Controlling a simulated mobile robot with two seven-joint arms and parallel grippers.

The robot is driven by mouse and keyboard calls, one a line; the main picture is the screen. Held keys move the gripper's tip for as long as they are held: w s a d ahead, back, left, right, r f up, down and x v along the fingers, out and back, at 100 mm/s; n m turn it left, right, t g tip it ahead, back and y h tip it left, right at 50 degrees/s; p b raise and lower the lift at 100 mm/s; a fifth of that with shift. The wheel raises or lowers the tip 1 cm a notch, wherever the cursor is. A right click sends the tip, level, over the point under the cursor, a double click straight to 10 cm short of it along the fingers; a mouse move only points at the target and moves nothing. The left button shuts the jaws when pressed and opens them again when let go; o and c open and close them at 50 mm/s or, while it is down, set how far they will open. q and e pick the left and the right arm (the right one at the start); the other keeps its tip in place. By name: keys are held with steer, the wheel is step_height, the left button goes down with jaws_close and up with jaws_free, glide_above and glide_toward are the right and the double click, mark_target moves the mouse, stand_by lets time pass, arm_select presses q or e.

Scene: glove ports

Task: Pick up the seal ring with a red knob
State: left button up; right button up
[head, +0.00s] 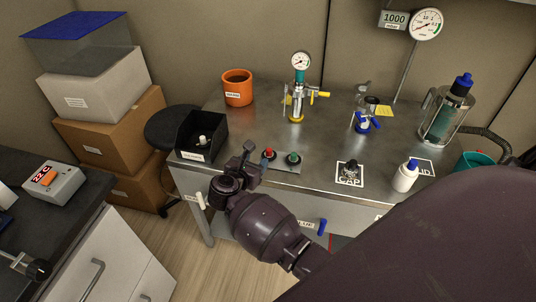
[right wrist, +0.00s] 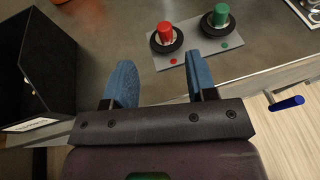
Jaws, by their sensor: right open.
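The seal ring with a red knob (right wrist: 166,38) is a black ring around an upright red knob. It sits at the left end of a flat grey plate (right wrist: 190,62), beside a similar ring with a green knob (right wrist: 218,24). In the head view the red knob (head: 268,153) shows just right of my right gripper (head: 247,160). In the right wrist view my right gripper (right wrist: 160,84) is open and empty, its two blue fingers apart. The red-knobbed ring lies ahead of the gap, touched by neither finger. My left gripper is not in view.
A black open box (head: 202,139) stands close left of my right gripper. A black mark labelled CAP (head: 349,173) and a white bottle with a blue cap (head: 405,176) are to the right. A gauge stand (head: 298,90) stands behind. Blue-ended handle (head: 322,227) juts from the table's front.

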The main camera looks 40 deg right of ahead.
mark_target(268, 150)
steer(key=shift+s+x, duration=0.2)
steer(key=shift+x, duration=3.75)
steer(key=shift+d, duration=0.1)
jaws_close()
